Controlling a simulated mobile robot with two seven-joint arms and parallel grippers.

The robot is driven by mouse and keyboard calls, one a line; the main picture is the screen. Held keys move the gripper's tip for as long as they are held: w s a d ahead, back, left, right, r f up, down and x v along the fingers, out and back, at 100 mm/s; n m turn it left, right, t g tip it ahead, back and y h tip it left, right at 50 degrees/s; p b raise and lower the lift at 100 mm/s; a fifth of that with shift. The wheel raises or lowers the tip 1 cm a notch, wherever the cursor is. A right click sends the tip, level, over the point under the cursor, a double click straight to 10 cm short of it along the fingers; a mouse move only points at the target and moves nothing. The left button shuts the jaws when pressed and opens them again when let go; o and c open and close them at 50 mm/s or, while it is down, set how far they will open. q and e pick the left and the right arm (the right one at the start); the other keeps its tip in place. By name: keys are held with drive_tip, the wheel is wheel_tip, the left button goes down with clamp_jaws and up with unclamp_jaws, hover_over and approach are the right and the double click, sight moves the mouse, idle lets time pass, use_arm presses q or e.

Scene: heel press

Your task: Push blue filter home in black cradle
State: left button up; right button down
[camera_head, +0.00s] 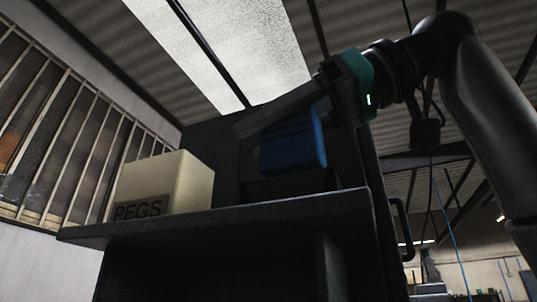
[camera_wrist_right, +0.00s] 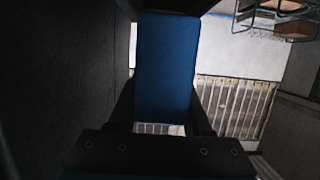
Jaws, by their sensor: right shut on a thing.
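The blue filter (camera_head: 293,147) stands on the shelf at the right of the box in the head view. Its lower end is at the black cradle (camera_head: 290,187), a low dark block on the shelf. Shadow hides how deep it sits. My right gripper (camera_head: 245,126) reaches in from the right, its fingers along the filter's upper part. In the right wrist view the blue filter (camera_wrist_right: 166,70) fills the space between the two dark fingers, so the gripper is shut on it. My left gripper is in neither view.
A pale box marked PEGS (camera_head: 165,187) stands on the dark shelf (camera_head: 225,222), left of the filter. A dark upright panel (camera_head: 222,150) rises behind them. The shelf's front edge and a dark handle (camera_head: 402,228) at its right side are near my right arm.

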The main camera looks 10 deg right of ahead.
sight(269, 165)
drive_tip(key=shift+f, duration=0.1)
drive_tip(key=shift+f+b, duration=0.55)
drive_tip(key=shift+f, duration=0.1)
drive_tip(key=shift+f, duration=0.1)
idle(0.3)
drive_tip(key=shift+f+b, duration=0.4)
drive_tip(key=shift+f, duration=0.1)
drive_tip(key=shift+f, duration=0.25)
idle(1.6)
drive_tip(key=shift+f, duration=0.4)
idle(1.0)
drive_tip(key=shift+c, duration=1.3)
unclamp_jaws()
